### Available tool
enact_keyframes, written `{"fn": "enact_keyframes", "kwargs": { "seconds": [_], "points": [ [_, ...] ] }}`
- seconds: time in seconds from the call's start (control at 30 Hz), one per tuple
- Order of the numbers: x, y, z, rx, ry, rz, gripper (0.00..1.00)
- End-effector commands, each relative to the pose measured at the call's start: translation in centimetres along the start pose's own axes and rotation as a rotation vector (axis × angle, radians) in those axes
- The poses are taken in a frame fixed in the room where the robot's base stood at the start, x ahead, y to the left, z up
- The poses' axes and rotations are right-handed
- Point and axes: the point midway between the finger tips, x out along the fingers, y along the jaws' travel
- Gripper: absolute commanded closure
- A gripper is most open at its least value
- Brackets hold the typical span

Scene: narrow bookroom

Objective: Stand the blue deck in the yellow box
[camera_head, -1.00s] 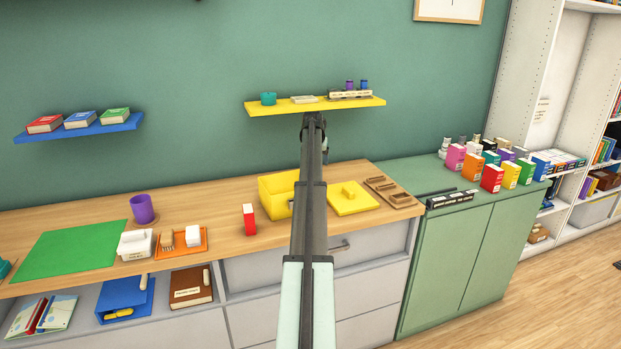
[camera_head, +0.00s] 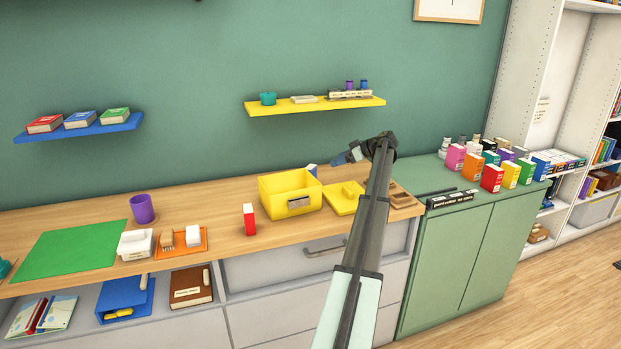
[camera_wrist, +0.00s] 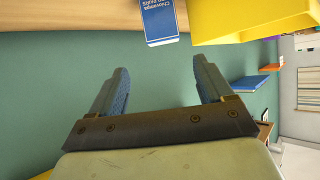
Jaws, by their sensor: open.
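The blue deck (camera_head: 312,170) shows as a small blue and white piece at the back right corner of the yellow box (camera_head: 292,206). In the wrist view the deck (camera_wrist: 160,20) stands on the wood beside the box (camera_wrist: 250,18); I cannot tell whether they touch. The box is open on top and has a label on its front. My gripper (camera_head: 337,158) is to the right of the deck, pointing left towards it. In the wrist view my gripper (camera_wrist: 160,78) is open and empty, with the deck beyond its fingertips, roughly in line with the gap.
A yellow lid (camera_head: 345,204) lies right of the box and a brown tray (camera_head: 402,196) beyond it. A red and white deck (camera_head: 249,219) stands left of the box. A yellow wall shelf (camera_head: 315,106) hangs above. Several coloured decks stand on the green cabinet (camera_head: 450,240).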

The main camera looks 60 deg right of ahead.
Motion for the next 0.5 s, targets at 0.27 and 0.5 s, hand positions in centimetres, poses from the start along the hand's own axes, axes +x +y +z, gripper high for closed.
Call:
{"fn": "enact_keyframes", "kwargs": {
  "seconds": [0.27,0.5],
  "points": [
    [1.3,0.0,-0.2,-0.029,0.023,-0.009,0.20],
    [5.1,-0.1,-0.2,-0.027,0.021,-0.010,0.20]
  ]
}}
